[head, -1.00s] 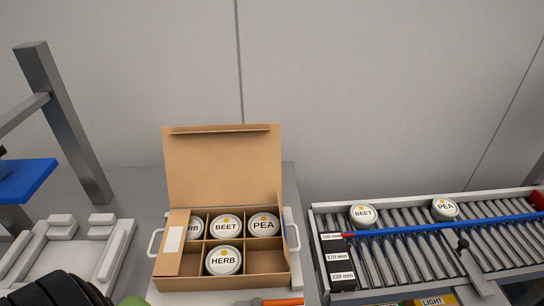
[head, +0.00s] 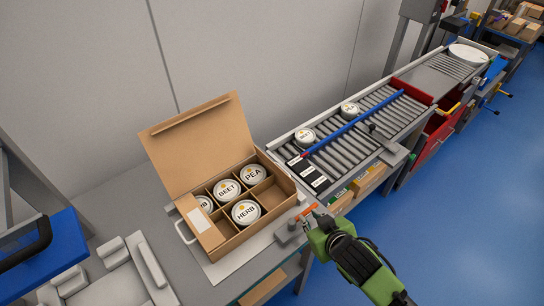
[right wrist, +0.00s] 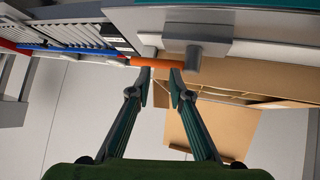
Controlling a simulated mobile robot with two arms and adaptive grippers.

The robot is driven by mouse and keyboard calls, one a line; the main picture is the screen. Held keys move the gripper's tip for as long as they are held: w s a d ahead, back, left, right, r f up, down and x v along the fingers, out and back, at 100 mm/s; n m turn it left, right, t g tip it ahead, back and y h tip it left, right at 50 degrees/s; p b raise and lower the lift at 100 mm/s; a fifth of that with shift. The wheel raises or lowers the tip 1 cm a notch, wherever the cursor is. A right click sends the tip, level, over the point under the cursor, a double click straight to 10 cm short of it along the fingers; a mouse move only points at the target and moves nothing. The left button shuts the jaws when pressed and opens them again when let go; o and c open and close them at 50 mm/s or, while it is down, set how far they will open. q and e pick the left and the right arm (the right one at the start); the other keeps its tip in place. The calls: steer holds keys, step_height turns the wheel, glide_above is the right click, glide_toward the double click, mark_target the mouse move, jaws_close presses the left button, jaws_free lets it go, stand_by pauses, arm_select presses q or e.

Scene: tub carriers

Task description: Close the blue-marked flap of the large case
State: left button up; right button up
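The large case (head: 232,240) is an open cardboard box with dividers. Its big lid panel (head: 200,145) stands up at the back. A narrow flap with a white label (head: 208,232) lies folded inward over the left end, partly covering a tin. I cannot make out a blue mark on any flap. HERB (head: 246,212), BEET (head: 227,190) and PEA (head: 254,174) tins sit inside. My right gripper (head: 312,218) is right of the case, near an orange bar (head: 303,214). In the right wrist view its fingers (right wrist: 160,78) are apart, tips close to the orange bar (right wrist: 158,63). My left gripper is out of view.
A roller conveyor (head: 350,140) with two tins and a blue rail (head: 350,127) runs off to the right. The blue floor is clear at right.

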steer(key=w+a+r+n+t+y, duration=0.2)
steer(key=w+a+r, duration=0.1)
steer(key=w+r, duration=0.3)
steer(key=n+y+p, duration=0.1)
steer(key=n+y, duration=0.1)
steer(key=y, duration=0.1)
glide_toward(273, 163)
steer(key=p+x, duration=0.2)
steer(key=x, duration=0.8)
steer(key=shift+w+f+p, duration=0.25)
steer(key=shift+p, duration=0.05)
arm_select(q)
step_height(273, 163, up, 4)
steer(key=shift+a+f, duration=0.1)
arm_select(e)
steer(key=shift+c, duration=0.4)
steer(key=shift+n, duration=0.3)
jaws_close()
